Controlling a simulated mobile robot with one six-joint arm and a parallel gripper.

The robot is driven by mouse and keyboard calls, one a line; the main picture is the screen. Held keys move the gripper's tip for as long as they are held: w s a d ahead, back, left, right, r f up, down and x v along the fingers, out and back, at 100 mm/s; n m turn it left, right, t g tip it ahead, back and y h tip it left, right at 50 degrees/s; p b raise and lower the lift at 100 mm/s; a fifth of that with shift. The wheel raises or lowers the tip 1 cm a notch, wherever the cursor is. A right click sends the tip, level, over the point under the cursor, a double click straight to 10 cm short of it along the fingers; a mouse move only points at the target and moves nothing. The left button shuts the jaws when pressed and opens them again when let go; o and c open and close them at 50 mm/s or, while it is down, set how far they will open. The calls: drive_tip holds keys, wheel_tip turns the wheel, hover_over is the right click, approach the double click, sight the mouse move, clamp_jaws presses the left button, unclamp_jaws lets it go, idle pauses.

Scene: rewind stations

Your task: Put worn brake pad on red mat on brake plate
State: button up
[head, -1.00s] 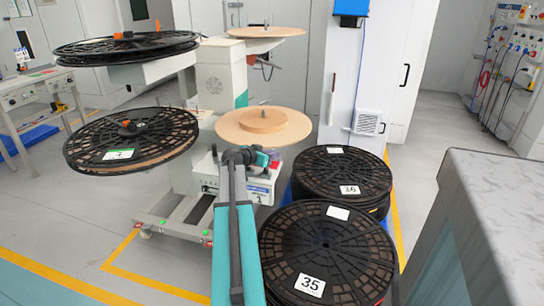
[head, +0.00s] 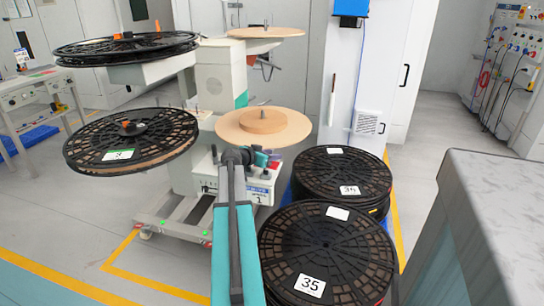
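My gripper (head: 268,160) is at the far end of my teal and grey arm, just below the front edge of a round wooden plate (head: 290,130) on the rewind station. It is small and seen mostly from behind, so I cannot tell whether it is open or holds anything. A thicker wooden disc (head: 262,121) lies on the plate around a thin spindle. I cannot make out a worn brake pad, and no part is clearly the brake plate. Small coloured patches (head: 43,70) lie on the left bench; I cannot tell whether one is the red mat.
Black reels (head: 130,140) (head: 125,48) sit on the station's left side. Stacked black reels (head: 342,172) (head: 325,255) stand right of my arm. A grey block (head: 490,215) fills the right. Clear floor (head: 60,220) lies front left.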

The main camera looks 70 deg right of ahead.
drive_tip(key=v, duration=1.2)
drive_tip(key=shift+f, duration=0.1)
drive_tip(key=shift+d, duration=0.1)
idle(0.4)
